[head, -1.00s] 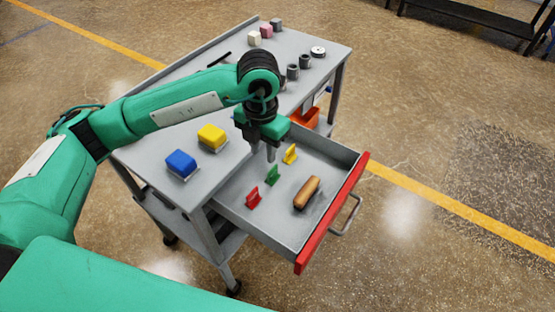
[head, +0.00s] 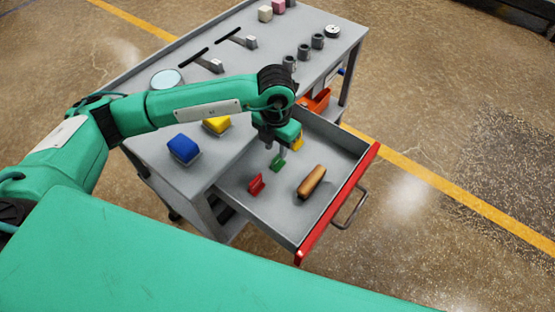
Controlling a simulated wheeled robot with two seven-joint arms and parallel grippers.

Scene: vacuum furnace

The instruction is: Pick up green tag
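The green tag (head: 278,163) stands upright in the open drawer (head: 287,221). A red tag (head: 256,184) stands to its left and nearer. A yellow tag (head: 298,143) stands to its right and farther back, partly hidden by my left gripper. My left gripper (head: 276,152) points down just above the green tag, with its fingertips close to the tag's top. The fingers are small and partly covered by the gripper body, so contact and opening are unclear. My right gripper is out of view.
A brown wooden-looking handle (head: 312,182) lies in the drawer to the right. The drawer's red front (head: 338,204) bounds it. Blue (head: 184,149) and yellow (head: 217,125) blocks sit on the cart top (head: 160,165), with grey cups (head: 304,51) farther back.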

